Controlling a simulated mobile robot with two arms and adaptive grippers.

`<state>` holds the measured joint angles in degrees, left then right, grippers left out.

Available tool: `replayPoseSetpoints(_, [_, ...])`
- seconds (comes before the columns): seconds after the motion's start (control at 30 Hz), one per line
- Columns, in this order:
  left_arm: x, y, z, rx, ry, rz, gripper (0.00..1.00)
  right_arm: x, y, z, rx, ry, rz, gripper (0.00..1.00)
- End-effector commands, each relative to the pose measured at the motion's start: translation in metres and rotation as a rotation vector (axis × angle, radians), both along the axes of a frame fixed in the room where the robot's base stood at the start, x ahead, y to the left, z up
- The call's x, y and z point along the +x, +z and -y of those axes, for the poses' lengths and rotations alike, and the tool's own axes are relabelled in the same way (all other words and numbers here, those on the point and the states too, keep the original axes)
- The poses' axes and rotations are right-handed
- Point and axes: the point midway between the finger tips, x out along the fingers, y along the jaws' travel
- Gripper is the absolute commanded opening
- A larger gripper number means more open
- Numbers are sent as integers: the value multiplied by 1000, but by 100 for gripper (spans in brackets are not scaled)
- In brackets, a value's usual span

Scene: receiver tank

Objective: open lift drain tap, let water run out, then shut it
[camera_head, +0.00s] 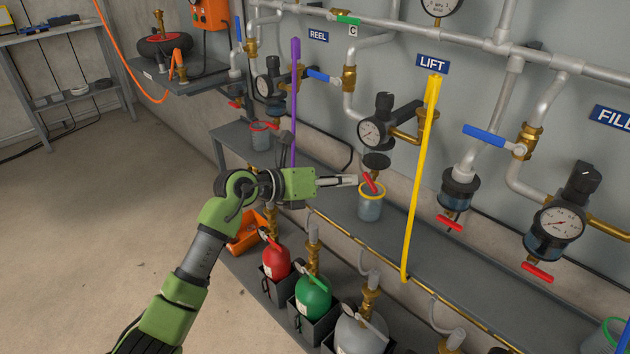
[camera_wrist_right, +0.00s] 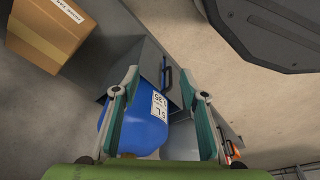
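The lift drain tap has a red handle (camera_head: 373,183) under the dark filter bowl (camera_head: 376,161), below and left of the LIFT sign (camera_head: 432,63). The handle sits at a steeper slant than the other red handles. A clear cup with a yellow rim (camera_head: 369,209) stands under it on the grey shelf. My left gripper (camera_head: 354,181) points right, its tips close beside the handle; contact is unclear. Its fingers look close together, seen edge-on, so their opening is unclear. I cannot make out running water. My right gripper (camera_wrist_right: 160,75) is open and empty, above a blue cylinder (camera_wrist_right: 137,127).
Red (camera_head: 276,261) and green (camera_head: 313,297) cylinders stand below the grey shelf (camera_head: 470,273). A cardboard box (camera_wrist_right: 50,32) is in the right wrist view. The floor at left is clear.

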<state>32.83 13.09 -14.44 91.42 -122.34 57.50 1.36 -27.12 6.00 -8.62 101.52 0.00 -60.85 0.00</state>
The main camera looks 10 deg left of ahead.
Motion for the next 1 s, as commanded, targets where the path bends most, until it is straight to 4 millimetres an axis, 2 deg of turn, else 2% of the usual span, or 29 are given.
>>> replayPoseSetpoints(0.2, [-27,13,-31,2,1,-2,14,0,6,0,0,0,0,40])
replayPoseSetpoints(0.4, [-43,21,-48,2,0,-2,14,0,8,0,0,0,0,40])
replayPoseSetpoints(0.83, [-49,24,-54,-1,-1,-3,14,0,8,0,0,0,0,40])
replayPoseSetpoints(0.87, [-49,25,-54,-1,-2,-2,14,0,8,0,0,0,0,35])
replayPoseSetpoints(0.9, [-49,25,-53,-6,-2,-3,14,0,8,0,0,0,0,24])
replayPoseSetpoints(1.0, [-53,27,-46,-73,-7,-1,14,0,9,0,0,0,0,24])
